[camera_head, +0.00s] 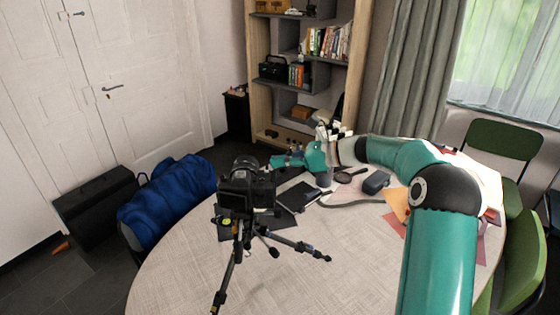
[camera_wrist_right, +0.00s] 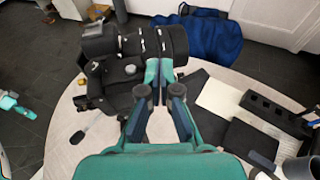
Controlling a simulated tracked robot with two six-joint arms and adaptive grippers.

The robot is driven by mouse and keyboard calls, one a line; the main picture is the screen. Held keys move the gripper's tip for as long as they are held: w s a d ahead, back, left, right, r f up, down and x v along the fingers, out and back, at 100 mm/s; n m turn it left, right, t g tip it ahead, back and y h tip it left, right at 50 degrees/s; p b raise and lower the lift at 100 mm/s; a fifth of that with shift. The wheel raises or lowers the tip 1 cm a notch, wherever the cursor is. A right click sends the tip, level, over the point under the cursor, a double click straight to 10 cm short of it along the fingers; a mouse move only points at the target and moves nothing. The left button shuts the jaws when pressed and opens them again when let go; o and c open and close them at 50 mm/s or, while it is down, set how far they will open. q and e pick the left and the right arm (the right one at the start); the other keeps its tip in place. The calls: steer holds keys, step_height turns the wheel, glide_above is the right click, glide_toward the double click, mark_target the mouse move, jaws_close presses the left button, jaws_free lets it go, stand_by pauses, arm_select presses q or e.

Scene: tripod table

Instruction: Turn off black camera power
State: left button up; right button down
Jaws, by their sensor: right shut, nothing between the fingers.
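The black camera (camera_head: 246,187) stands upright on a black tripod (camera_head: 238,250) on the round table, with its back towards my head. In the right wrist view the camera (camera_wrist_right: 125,75) is at upper left, its lens barrel pointing right. My right gripper (camera_head: 277,161) is shut and empty at the camera's right, near its lens end. In the wrist view its fingertips (camera_wrist_right: 159,72) lie together close to the lens barrel and body; I cannot tell whether they touch. The power switch is too small to make out. A teal part at the wrist view's left edge looks like my left gripper (camera_wrist_right: 18,106).
The table's near part is clear around the tripod legs.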

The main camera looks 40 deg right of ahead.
arm_select(q)
steer(key=shift+s+d+r, duration=0.15)
steer(key=shift+s+d, duration=0.05)
steer(key=shift+s, duration=0.05)
arm_select(e)
steer(key=w+d+f+v, duration=0.1)
steer(key=d+v, duration=0.1)
steer(key=v, duration=1.1)
steer(key=shift+d, duration=0.3)
arm_select(q)
steer(key=shift+s, duration=0.1)
arm_select(e)
steer(key=shift+w, duration=0.1)
